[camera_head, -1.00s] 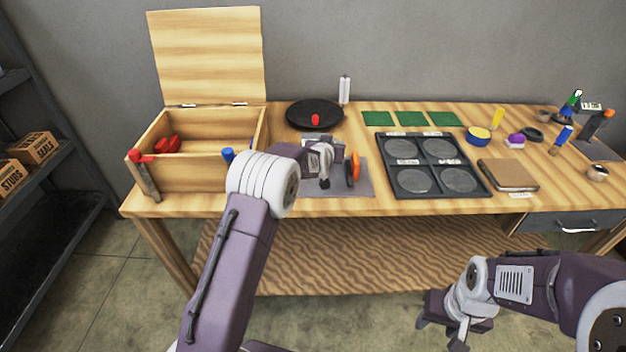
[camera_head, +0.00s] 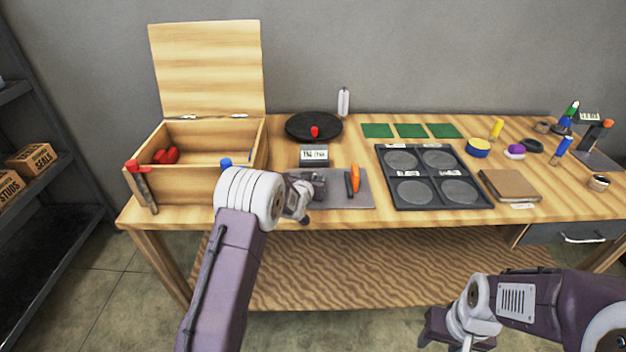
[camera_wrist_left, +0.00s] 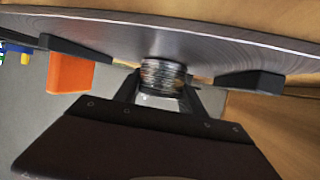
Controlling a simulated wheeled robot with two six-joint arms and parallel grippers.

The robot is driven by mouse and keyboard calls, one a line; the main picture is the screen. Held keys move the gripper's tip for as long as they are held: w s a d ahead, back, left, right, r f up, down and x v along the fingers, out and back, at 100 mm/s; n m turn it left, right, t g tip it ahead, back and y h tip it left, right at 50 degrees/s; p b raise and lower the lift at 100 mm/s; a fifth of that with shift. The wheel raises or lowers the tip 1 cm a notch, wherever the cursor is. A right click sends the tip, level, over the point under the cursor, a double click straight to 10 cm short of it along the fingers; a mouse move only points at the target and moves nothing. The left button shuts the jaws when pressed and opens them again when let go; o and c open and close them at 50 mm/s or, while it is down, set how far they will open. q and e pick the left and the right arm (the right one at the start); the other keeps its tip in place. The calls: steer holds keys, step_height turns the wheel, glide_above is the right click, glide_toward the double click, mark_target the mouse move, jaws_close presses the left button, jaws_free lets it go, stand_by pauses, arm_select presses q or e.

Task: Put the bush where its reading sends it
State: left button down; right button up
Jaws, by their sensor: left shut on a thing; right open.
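A small ridged metal cylinder, which looks like the bush (camera_wrist_left: 163,75), is pinched between the fingertips of my left gripper (camera_wrist_left: 160,92) in the left wrist view. In the head view my left gripper (camera_head: 312,186) is low over the left part of the grey mat (camera_head: 340,203); the bush is too small to tell there. A display box (camera_head: 313,153) stands just behind the mat; its dark digits are too small to read surely. A black tray (camera_head: 435,198) has several round compartments with small white labels. My right gripper (camera_head: 438,330) is open and empty in front of the table.
An orange and black piece (camera_head: 355,178) stands on the mat, close right of my left gripper. An open wooden box (camera_head: 190,187) with a raised lid is at left. A black disc (camera_head: 300,124), green squares (camera_head: 411,130) and a brown book (camera_head: 509,186) lie around the tray.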

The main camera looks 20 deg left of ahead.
arm_select(q)
steer(key=shift+f, duration=0.1)
steer(key=c, duration=0.7)
jaws_free()
steer(key=shift+s+r, duration=0.15)
steer(key=shift+r, duration=0.1)
steer(key=v, duration=1.1)
steer(key=shift+s+d+r+p, duration=0.1)
steer(key=shift+s+r+p, duration=0.05)
steer(key=shift+s+p, duration=0.25)
steer(key=shift+w, duration=0.1)
